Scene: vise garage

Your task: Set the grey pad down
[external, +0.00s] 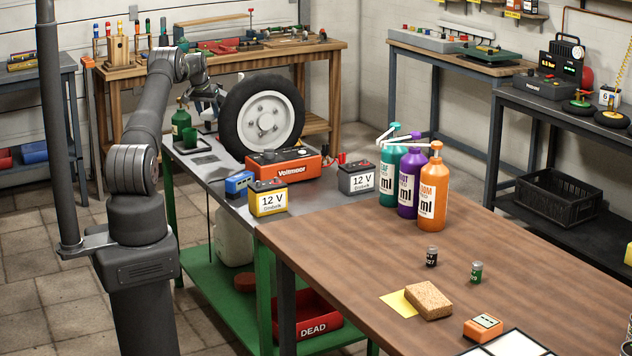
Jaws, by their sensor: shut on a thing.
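My gripper (207,95) is at the back left of the metal bench, above its surface and just left of the upright wheel (262,116). It is small in view and partly hidden by my wrist and the tyre. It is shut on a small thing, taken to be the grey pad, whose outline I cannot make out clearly. A flat dark grey patch (206,160) lies on the bench below my gripper; I cannot tell what it is.
A green bottle (181,120) and green cup (190,138) stand left of the wheel. In front are an orange Voltmeor charger (285,166), a blue box (238,184), and yellow (268,198) and grey (357,180) batteries. Tall pump bottles (433,195) stand on the wooden table.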

